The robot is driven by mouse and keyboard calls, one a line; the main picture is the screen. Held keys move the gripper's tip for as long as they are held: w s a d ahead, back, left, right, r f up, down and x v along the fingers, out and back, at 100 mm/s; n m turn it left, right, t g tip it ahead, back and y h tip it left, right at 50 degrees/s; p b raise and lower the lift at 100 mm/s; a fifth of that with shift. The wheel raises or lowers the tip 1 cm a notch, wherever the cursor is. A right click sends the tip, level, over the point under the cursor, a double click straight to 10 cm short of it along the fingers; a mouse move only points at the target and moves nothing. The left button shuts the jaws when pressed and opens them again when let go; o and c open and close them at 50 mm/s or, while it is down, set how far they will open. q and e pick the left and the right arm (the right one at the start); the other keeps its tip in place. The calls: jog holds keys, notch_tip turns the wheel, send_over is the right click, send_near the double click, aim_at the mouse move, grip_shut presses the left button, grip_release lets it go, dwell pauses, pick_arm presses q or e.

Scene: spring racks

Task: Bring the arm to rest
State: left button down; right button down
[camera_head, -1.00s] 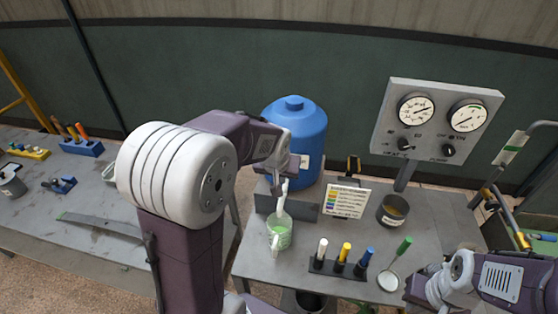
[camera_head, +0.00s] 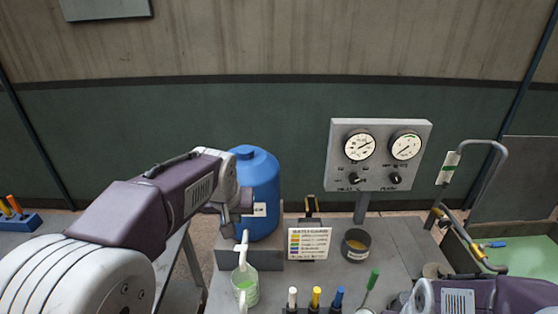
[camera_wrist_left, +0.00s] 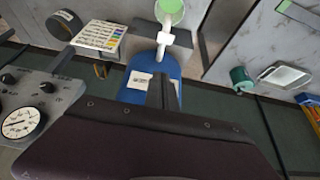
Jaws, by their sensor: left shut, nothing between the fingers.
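My left gripper (camera_head: 228,223) hangs shut and empty from my left arm, in front of the left side of the blue tank (camera_head: 258,180). In the left wrist view the gripper shows dark (camera_wrist_left: 162,92) across the blue tank (camera_wrist_left: 140,78). My right arm shows only in part at the lower right of the head view; its gripper is not clearly seen.
A white tap (camera_head: 241,250) sits above a cup of green liquid (camera_head: 245,288). A card (camera_head: 309,243), a dark pot (camera_head: 356,245) and a gauge panel (camera_head: 380,155) stand to the right. Several colored markers stand at the front.

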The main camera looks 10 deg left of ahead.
pick_arm(q)
jog(key=s+d+f+m+g+b, duration=0.1)
jog(key=s+d+f+g+b, duration=0.1)
jog(key=s+f, duration=0.5)
jog(key=s+d+f+m+g+h+b, duration=0.1)
jog(key=s+f, duration=0.6)
jog(key=f, duration=0.8)
jog(key=shift+s+d+g+b, duration=0.25)
jog(key=shift+d+g+b, duration=0.35)
jog(key=shift+d, duration=0.35)
jog(key=shift+w, duration=0.1)
